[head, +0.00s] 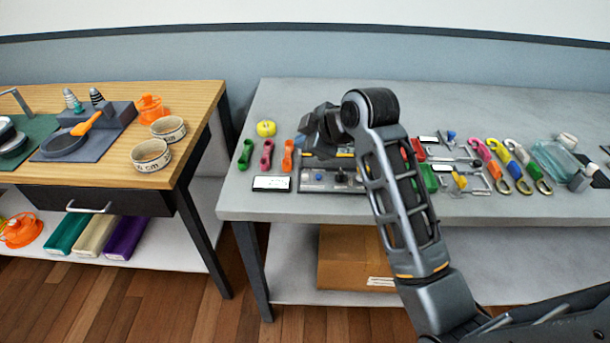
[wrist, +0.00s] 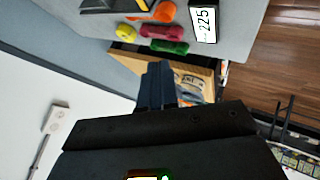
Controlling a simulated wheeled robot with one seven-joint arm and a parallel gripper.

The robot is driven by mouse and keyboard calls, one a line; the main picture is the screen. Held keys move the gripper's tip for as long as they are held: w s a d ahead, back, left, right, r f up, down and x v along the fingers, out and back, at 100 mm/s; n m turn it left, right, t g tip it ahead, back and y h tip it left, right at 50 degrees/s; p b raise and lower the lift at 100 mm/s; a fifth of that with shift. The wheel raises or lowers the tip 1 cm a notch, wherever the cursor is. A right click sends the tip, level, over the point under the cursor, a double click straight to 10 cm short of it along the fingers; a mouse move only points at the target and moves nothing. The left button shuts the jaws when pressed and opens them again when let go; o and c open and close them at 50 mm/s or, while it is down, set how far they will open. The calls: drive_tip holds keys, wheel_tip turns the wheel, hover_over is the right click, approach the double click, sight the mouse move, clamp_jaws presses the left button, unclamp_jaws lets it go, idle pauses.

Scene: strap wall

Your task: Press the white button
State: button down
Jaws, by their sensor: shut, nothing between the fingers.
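My gripper (head: 318,132) is over the left part of the grey table in the head view, hanging near a low control panel (head: 322,180). Small knobs or buttons show on that panel, but they are too small to tell whether one is white. My arm and gripper hide part of it. In the wrist view my gripper (wrist: 158,78) has its fingers together and empty, with clear space around the tips. A pale plate (wrist: 55,119) with a small dark mark and a thin conduit is on the white wall there; I cannot tell whether it bears a button.
A wooden table (head: 200,93) with bowls stands left, across a gap. The grey table's back strip is clear.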

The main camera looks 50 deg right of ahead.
drive_tip(key=shift+w+d+r, duration=0.2)
drive_tip(key=shift+d+r, duration=0.35)
drive_tip(key=shift+d, duration=0.15)
drive_tip(key=shift+f, duration=0.1)
drive_tip(key=b, duration=0.7)
hover_over(305, 176)
drive_tip(key=f, duration=0.6)
drive_tip(key=shift+s+a+f, duration=0.1)
drive_tip(key=shift+s+f, duration=0.3)
drive_tip(key=shift+f+b, duration=0.35)
drive_tip(key=shift+f, duration=0.55)
drive_tip(key=shift+f, duration=0.1)
drive_tip(key=shift+f, duration=0.3)
